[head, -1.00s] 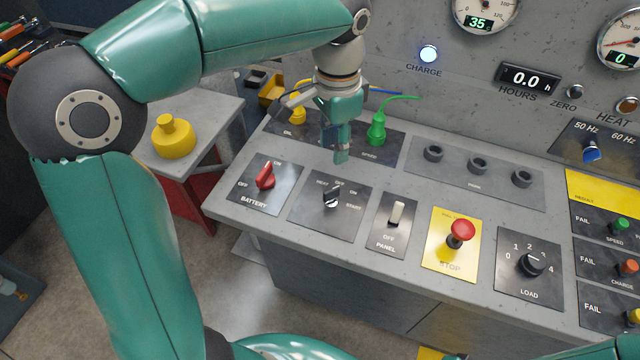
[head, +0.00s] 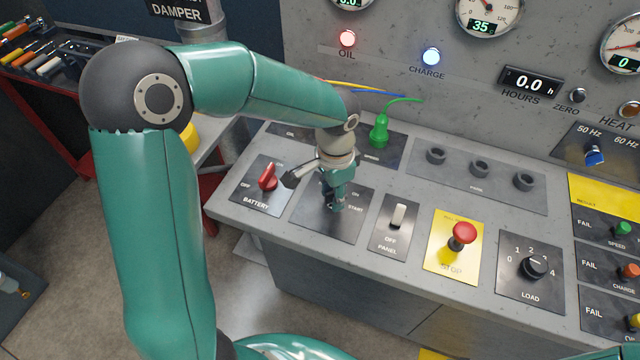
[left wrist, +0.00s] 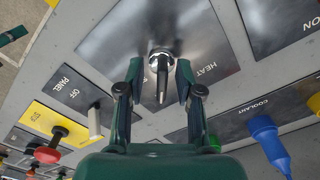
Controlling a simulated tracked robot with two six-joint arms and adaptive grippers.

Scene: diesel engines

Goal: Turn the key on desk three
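The key (left wrist: 161,72) stands in its switch on the dark plate (left wrist: 125,32) marked HEAT in the left wrist view. In the head view my gripper largely hides the key, and the plate (head: 312,214) sits between the battery and panel plates. My left gripper (left wrist: 160,76) is open, with one finger on each side of the key and a visible gap to it on both sides. In the head view the left gripper (head: 334,203) points down over the key plate. My right gripper is out of view.
Close by are the red battery switch (head: 268,178), the white panel toggle (head: 398,215) and the red stop button (head: 463,235). A green plug (head: 379,131) with a cable stands behind. A blue plug (left wrist: 266,139) shows in the left wrist view.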

